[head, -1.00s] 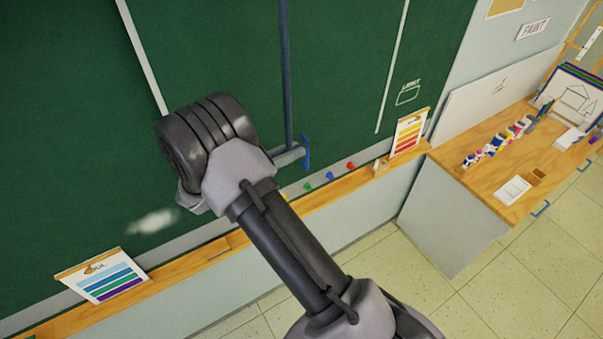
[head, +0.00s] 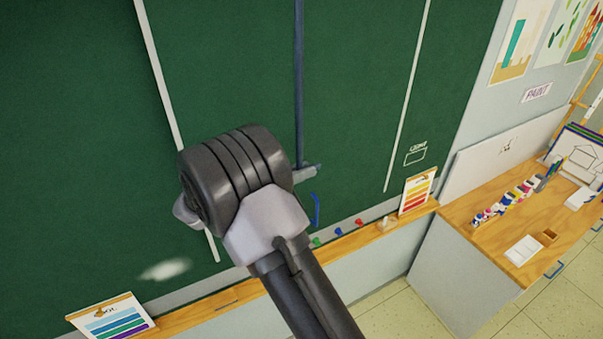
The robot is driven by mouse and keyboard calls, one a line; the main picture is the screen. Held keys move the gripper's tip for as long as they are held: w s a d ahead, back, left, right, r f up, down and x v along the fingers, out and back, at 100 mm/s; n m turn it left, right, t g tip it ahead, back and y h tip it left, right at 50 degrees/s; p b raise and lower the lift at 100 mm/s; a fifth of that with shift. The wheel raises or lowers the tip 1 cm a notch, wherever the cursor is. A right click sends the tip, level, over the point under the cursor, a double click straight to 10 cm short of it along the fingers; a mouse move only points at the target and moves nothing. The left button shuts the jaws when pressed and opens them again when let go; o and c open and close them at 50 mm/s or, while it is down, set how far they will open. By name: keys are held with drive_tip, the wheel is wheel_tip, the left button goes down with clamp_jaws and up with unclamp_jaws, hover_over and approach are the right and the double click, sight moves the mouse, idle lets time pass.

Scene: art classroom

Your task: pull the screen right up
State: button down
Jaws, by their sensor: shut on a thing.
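A long blue strip (head: 298,80), which looks like the screen's pull, runs straight up out of the picture in front of the green board. My gripper (head: 305,174) shows only as a grey piece right of my dark wrist, at the strip's lower end. It is shut on this lower end; a short blue part shows beside it. The wrist hides most of the grip.
The green chalkboard (head: 90,150) fills the left and middle, with two pale vertical lines. A wooden ledge (head: 350,242) below it holds colour cards and coloured pegs. A wooden-topped cabinet (head: 470,235) with paints stands at the right. Tiled floor shows at the lower right.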

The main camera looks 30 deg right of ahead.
drive_tip(key=shift+w+r, duration=0.15)
drive_tip(key=shift+r, duration=0.1)
drive_tip(key=c, duration=1.4)
unclamp_jaws()
drive_tip(key=shift+a+f, duration=0.1)
drive_tip(key=a+b, duration=0.1)
drive_tip(key=a, duration=1.6)
drive_tip(key=shift+s+a+b, duration=0.2)
drive_tip(key=shift+s+b, duration=0.15)
drive_tip(key=shift+d+f, duration=0.1)
